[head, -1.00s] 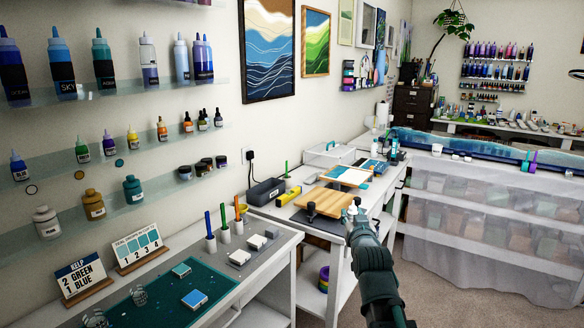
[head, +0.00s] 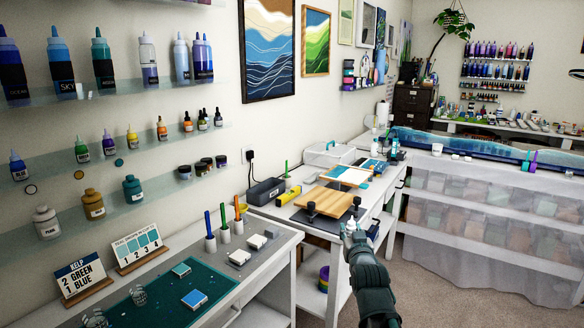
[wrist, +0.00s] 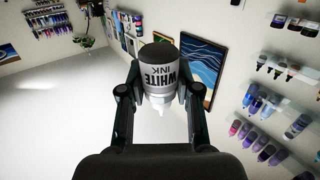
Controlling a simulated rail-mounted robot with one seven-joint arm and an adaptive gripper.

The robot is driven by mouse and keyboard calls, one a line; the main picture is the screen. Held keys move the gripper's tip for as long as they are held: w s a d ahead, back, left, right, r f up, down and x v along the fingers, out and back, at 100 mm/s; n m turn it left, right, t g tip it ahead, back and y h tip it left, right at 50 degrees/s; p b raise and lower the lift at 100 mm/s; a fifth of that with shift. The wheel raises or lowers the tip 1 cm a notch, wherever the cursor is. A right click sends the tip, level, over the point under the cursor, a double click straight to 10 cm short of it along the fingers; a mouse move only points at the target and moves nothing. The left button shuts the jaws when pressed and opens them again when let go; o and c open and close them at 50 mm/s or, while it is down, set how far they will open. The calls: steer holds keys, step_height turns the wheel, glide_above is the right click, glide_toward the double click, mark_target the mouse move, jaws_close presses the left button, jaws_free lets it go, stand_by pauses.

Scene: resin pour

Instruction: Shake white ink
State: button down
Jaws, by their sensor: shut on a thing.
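The white ink bottle (wrist: 160,78) is between the two fingers of my gripper (wrist: 160,92) in the wrist view. It has a white label reading WHITE INK, a dark base and a white nozzle. The label reads upside down there, and the nozzle points to the lower picture edge. In the head view, my gripper (head: 350,232) holds the bottle in the air, and only a small white part (head: 350,224) shows in front of the worktable. The fingers are shut on its sides.
The white worktable (head: 378,207) behind my gripper carries a striped wooden board (head: 322,200) and black clamps. At lower left, a bench holds a teal mat (head: 150,308) with cups and tiles. Wall shelves (head: 120,95) hold several bottles. Open floor (head: 440,290) lies to the right.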

step_height(320, 180, up, 5)
steer(key=shift+r, duration=0.1)
step_height(320, 180, down, 8)
steer(key=shift+r, duration=0.3)
steer(key=shift+r, duration=3.65)
step_height(320, 180, down, 8)
steer(key=shift+r, duration=0.35)
steer(key=shift+r, duration=0.1)
